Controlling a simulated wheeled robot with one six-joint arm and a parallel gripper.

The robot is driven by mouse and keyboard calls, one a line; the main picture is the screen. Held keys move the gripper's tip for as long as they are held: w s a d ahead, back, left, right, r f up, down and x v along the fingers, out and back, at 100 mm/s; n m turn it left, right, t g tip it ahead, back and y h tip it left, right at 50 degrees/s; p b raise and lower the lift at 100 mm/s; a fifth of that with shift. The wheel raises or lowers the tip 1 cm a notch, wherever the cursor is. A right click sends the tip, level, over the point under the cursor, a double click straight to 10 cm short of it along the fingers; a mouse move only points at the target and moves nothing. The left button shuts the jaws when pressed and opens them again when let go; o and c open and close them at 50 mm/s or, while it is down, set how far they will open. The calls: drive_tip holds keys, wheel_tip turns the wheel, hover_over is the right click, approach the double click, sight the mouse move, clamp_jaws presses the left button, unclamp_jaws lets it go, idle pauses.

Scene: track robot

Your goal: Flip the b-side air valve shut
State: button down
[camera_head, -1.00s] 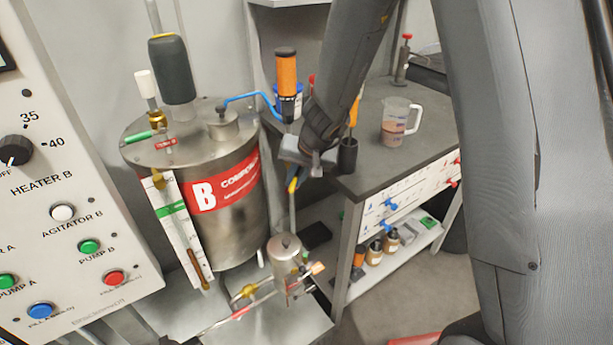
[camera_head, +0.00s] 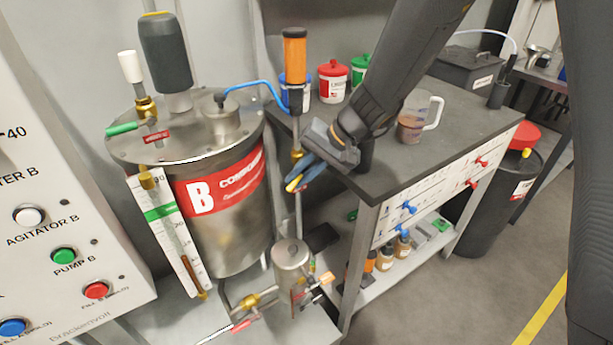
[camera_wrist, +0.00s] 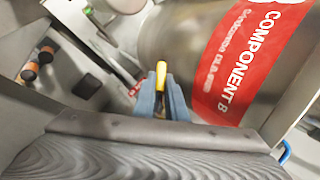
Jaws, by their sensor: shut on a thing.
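The air valve with a brass body (camera_head: 296,156) sits on a thin vertical pipe below an orange-topped air unit (camera_head: 294,58), right of the B tank. My gripper (camera_head: 299,178), with blue fingers, is at this valve and shut on its yellow handle (camera_head: 292,187). In the wrist view, the yellow handle (camera_wrist: 161,74) sticks out between the fingertips of my gripper (camera_wrist: 163,95). The fingers hide most of the handle, so its exact angle to the pipe is hard to tell.
The steel B tank (camera_head: 228,235) stands close on the left, with a blue hose (camera_head: 250,86) running to the air unit. A workbench (camera_head: 455,118) with a measuring jug (camera_head: 413,115) is on the right. A small steel pot (camera_head: 290,262) is below.

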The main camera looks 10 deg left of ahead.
drive_tip(key=c, duration=1.8)
unclamp_jaws()
drive_tip(key=shift+r, duration=0.1)
drive_tip(key=v, duration=0.7)
drive_tip(key=shift+d+r, duration=0.25)
